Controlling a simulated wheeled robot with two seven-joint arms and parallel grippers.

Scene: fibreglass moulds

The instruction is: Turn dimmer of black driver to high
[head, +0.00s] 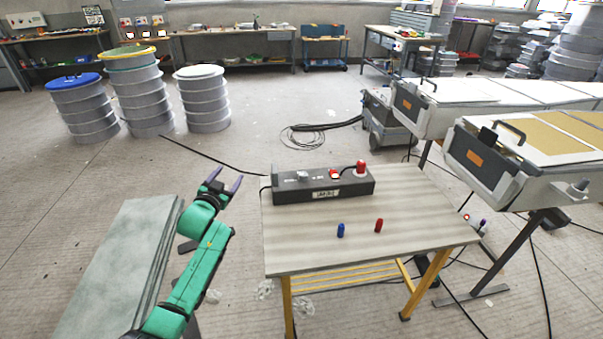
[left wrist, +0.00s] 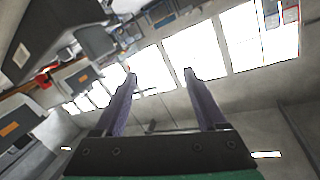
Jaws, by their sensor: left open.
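The black driver (head: 290,191) is a dark box lying on the small table's far side in the head view. On its top are a light grey knob-like part (head: 303,175), a red part (head: 335,174) and a larger red knob (head: 361,167) at its right end. Which of these is the dimmer, and its setting, is too small to tell. My left gripper (head: 226,181) is open and empty, left of the table and apart from the driver. Its two fingers also show spread in the left wrist view (left wrist: 160,85), pointing toward the windows. My right gripper is not in view.
The table (head: 410,230) also holds a blue cap-like piece (head: 341,230) and a red one (head: 379,225) near its front. A grey slab (head: 120,265) stands at left. White-topped moulds (head: 500,165) stand close at right. Stacked drums (head: 140,95) stand behind.

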